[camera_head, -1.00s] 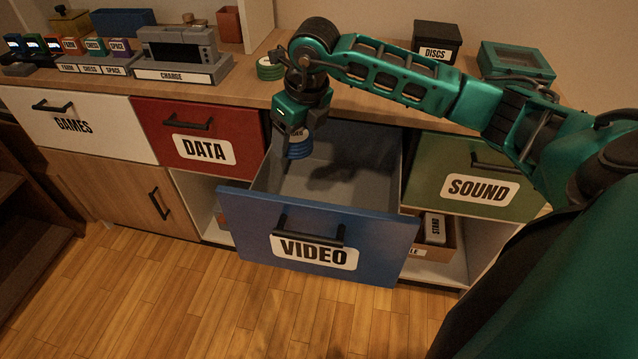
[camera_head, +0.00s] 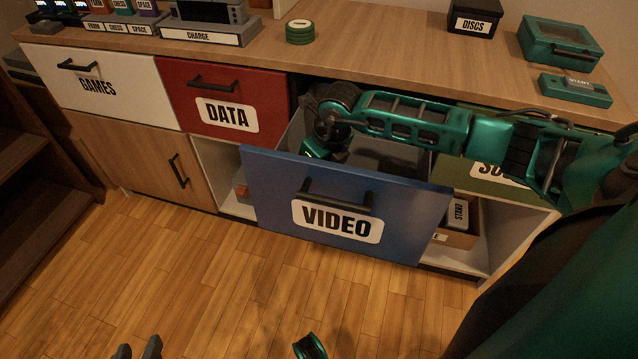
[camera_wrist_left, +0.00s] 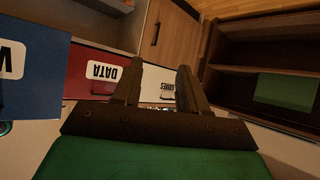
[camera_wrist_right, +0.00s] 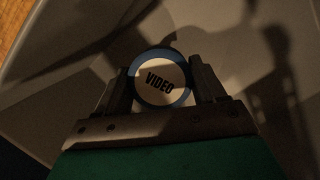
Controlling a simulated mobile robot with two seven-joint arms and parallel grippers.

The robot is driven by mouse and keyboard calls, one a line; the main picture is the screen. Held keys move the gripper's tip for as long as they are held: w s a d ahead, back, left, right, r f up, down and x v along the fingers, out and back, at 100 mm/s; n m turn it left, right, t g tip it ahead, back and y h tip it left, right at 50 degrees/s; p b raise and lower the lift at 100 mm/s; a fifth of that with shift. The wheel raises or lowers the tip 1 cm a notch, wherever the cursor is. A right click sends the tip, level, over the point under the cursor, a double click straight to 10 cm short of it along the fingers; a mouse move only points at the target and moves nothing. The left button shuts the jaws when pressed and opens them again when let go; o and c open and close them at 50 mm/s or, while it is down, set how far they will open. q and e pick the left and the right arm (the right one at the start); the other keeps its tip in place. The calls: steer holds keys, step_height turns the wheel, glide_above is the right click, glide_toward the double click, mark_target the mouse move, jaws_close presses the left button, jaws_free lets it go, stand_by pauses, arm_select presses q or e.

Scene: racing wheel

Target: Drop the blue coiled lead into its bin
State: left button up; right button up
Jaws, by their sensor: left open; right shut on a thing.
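The blue coiled lead (camera_wrist_right: 161,78), with a round white VIDEO label, sits between the fingers of my right gripper (camera_wrist_right: 161,86) in the right wrist view. That gripper is shut on it, inside the open blue VIDEO drawer (camera_head: 262,195), with the grey drawer floor (camera_wrist_right: 60,95) beneath. In the head view the drawer front and my arm hide the lead and the right fingertips. My left gripper (camera_head: 137,350) is open and empty at the bottom edge of the head view, over the floor; its parted fingers also show in the left wrist view (camera_wrist_left: 158,85).
The red DATA drawer (camera_head: 271,88) and white GAMES drawer (camera_head: 140,105) are shut to the left. The green SOUND drawer (camera_head: 450,175) is at right, partly behind my arm. A green coil (camera_head: 300,32) and a green START box (camera_head: 575,90) lie on the worktop (camera_head: 400,50).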

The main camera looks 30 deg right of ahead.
steer(key=shift+f, duration=0.25)
step_height(320, 180, down, 4)
steer(key=shift+r+b, duration=0.25)
steer(key=shift+b, duration=0.35)
steer(key=shift+f, duration=0.45)
steer(key=o, duration=1.1)
steer(key=shift+c, duration=0.2)
arm_select(q)
steer(key=shift+w+d+f, duration=0.15)
steer(key=shift+w+f, duration=0.05)
steer(key=shift+f, duration=0.1)
